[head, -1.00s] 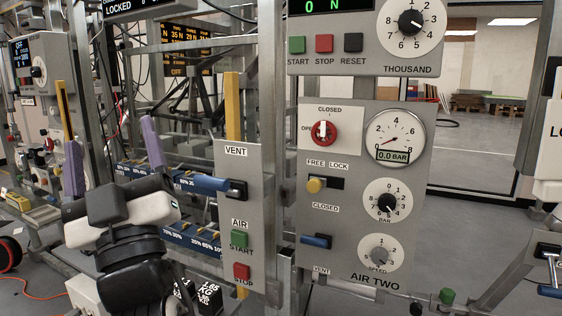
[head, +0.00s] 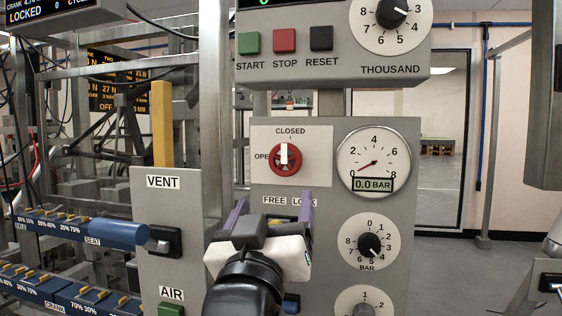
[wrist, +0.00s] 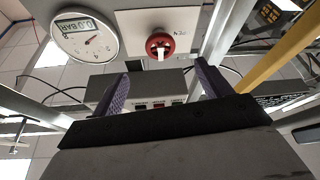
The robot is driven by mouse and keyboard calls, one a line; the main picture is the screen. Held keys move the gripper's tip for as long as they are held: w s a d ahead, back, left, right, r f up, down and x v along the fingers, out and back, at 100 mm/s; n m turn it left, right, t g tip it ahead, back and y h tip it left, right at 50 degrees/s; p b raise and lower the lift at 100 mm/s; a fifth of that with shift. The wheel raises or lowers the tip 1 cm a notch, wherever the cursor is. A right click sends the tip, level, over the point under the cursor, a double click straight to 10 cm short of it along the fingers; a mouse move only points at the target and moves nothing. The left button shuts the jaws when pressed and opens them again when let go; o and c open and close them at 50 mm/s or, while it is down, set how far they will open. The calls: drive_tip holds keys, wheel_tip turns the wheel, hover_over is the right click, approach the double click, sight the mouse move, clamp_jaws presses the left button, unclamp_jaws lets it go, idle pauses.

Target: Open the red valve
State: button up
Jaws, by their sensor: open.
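The red valve (head: 285,160) is a round red knob with a white handle bar on a white plate of the grey panel. Its white bar stands upright, toward the word CLOSED; part of an "OPE" label shows to its left. My gripper (head: 270,205) is open and empty, with purple fingers, below the valve and apart from it. In the wrist view the valve (wrist: 160,45) is upside down, beyond and between the fingertips (wrist: 160,80). My gripper covers the middle of the panel below the valve.
A pressure gauge (head: 374,163) reading 0.0 BAR is right of the valve. A BAR dial (head: 368,245) is below the gauge. START, STOP and RESET buttons (head: 285,41) are above. A blue lever (head: 118,233) and a yellow bar (head: 162,125) are at left.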

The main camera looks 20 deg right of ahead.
sight(285, 165)
drive_tip(key=p+x, duration=1.2)
drive_tip(key=x, duration=0.1)
drive_tip(key=shift+d+r, duration=0.1)
drive_tip(key=shift+r, duration=0.05)
drive_tip(key=c, duration=1)
